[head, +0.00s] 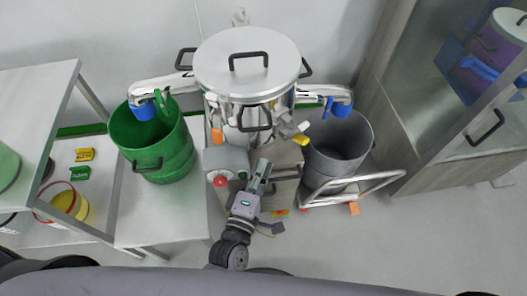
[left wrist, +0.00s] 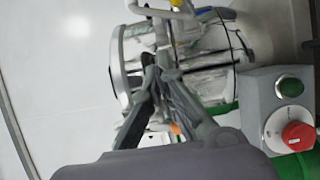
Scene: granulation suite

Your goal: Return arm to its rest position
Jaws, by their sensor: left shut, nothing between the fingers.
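My left gripper (head: 262,166) is in front of the steel granulator (head: 247,70), near its base, with its fingers pointing up and away in the head view. It is shut and empty. In the left wrist view its fingertips (left wrist: 158,66) are together, with the steel machine behind them. A grey control box (left wrist: 253,95) with a green button (left wrist: 291,87) and a red knob (left wrist: 297,131) is to the right there. In the head view the box is just left of the gripper. My right gripper is not in view.
A green bucket (head: 152,150) stands on a white stand at left, under a blue-tipped outlet. A dark grey bucket (head: 338,150) sits on a trolley (head: 372,184) at right. A glass-fronted cabinet (head: 460,150) is far right.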

